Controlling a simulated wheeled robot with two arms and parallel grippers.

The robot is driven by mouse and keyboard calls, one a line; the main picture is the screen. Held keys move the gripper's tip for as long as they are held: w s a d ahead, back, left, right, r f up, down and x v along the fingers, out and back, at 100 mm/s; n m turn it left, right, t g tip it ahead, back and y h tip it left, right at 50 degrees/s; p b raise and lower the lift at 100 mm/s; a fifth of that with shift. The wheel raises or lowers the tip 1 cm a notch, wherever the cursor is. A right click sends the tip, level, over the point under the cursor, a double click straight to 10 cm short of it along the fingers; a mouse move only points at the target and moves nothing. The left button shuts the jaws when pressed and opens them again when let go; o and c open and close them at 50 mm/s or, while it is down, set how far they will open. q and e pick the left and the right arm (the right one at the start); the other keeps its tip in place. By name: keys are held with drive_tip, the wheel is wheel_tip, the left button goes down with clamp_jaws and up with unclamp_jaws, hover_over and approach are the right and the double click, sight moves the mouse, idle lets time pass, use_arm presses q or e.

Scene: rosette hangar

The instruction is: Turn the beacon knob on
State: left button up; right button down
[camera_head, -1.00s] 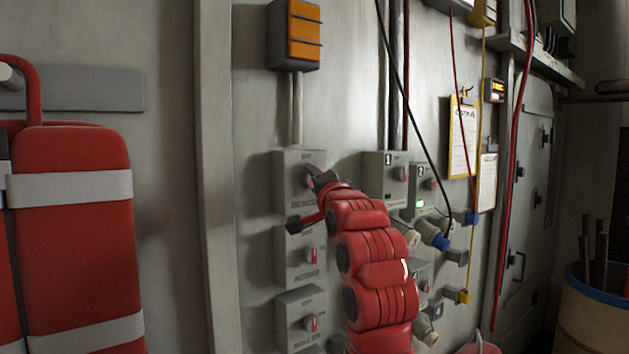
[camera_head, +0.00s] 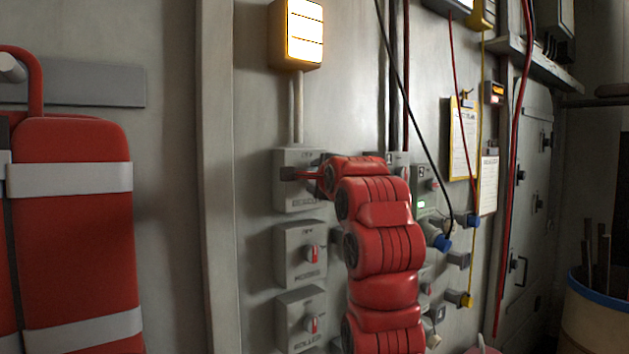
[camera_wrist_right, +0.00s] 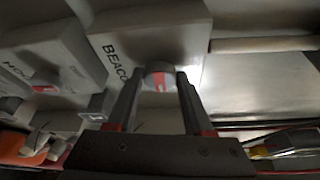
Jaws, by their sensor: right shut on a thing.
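The grey beacon box (camera_head: 290,200) is on the wall, the top one of a column of boxes. My right gripper (camera_head: 305,173) is at its front and hides its knob in the head view. In the right wrist view, the round beacon knob (camera_wrist_right: 160,75) with a red mark sits between the two fingers of my right gripper (camera_wrist_right: 160,88), which are shut on it. "BEACO" is readable on the box beside the knob. The beacon lamp (camera_head: 303,32) above the box glows bright yellow-white. My left gripper is not in view.
Similar boxes with red-marked knobs, the middle box (camera_head: 285,270) and the lower box (camera_head: 285,335), are close below. Plugs, a blue connector (camera_head: 440,241) and hanging cables are to the right. A red padded bag (camera_head: 75,220) hangs at the left.

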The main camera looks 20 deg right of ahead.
idle(0.4)
drive_tip(key=shift+c, duration=1.5)
unclamp_jaws()
drive_tip(key=shift+s, duration=0.1)
drive_tip(key=s+r+b, duration=0.1)
drive_tip(key=s+b, duration=0.3)
drive_tip(key=s, duration=0.8)
drive_tip(key=shift+a, duration=0.2)
drive_tip(key=shift+w, duration=0.1)
